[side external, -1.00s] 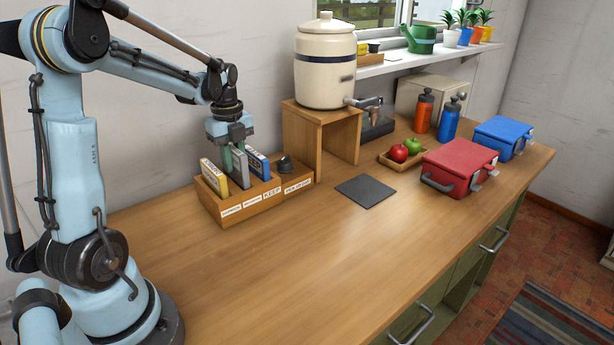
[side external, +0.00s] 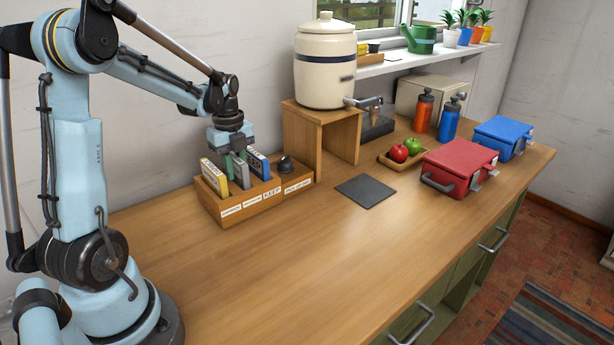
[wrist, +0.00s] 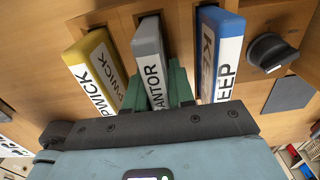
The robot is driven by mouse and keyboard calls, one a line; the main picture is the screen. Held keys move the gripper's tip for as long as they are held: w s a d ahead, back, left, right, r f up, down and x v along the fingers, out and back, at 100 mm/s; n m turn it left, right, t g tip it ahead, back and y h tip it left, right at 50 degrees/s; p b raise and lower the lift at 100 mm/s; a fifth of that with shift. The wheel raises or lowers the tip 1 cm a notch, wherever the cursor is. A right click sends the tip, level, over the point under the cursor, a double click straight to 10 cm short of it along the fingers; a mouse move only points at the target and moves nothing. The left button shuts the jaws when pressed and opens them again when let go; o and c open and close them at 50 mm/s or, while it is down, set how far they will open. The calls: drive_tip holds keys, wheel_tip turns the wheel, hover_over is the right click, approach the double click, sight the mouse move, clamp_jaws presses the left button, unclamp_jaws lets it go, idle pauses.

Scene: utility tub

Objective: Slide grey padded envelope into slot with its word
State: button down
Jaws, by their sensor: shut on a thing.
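The grey padded envelope (side external: 242,173) stands upright in the middle of the wooden slotted holder (side external: 229,217), its lower part hidden inside. In the wrist view the grey envelope (wrist: 149,45) has a white label ending in "ANTOR"; its start is covered. My gripper (side external: 232,160) is above the holder, pointing down, its green fingers shut on the envelope. In the wrist view my gripper (wrist: 160,88) has a finger on each side of it.
A yellow item (wrist: 92,72) ending in "PWICK" stands left of the envelope. A blue item (wrist: 220,50) marked "KEEP" stands right, both close to my fingers. A dark knob-like thing (side external: 286,165) is at the holder's right end. A dispenser on a wooden stand (side external: 322,141) is behind; the front counter is clear.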

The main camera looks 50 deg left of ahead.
drive_tip(key=c, duration=0.9)
unclamp_jaws()
wheel_tip(320, 180, up, 12)
drive_tip(key=shift+d, duration=0.1)
drive_tip(key=s+d+f+n+t, duration=0.1)
drive_tip(key=d+f+n+t, duration=0.1)
drive_tip(key=d+n, duration=0.4)
drive_tip(key=s+d+f+n+t, duration=0.1)
drive_tip(key=d+n+t, duration=0.1)
drive_tip(key=d+n, duration=0.4)
drive_tip(key=s+d+f+n+t, duration=0.1)
drive_tip(key=d+f+n+t, duration=0.1)
drive_tip(key=d+n, duration=0.4)
drive_tip(key=shift+s+d+f+t, duration=0.15)
drive_tip(key=shift+d+t, duration=0.15)
drive_tip(key=shift+d, duration=0.95)
drive_tip(key=shift+s+d+f+t, duration=0.15)
drive_tip(key=shift+d+t, duration=0.15)
drive_tip(key=shift+d, duration=0.9)
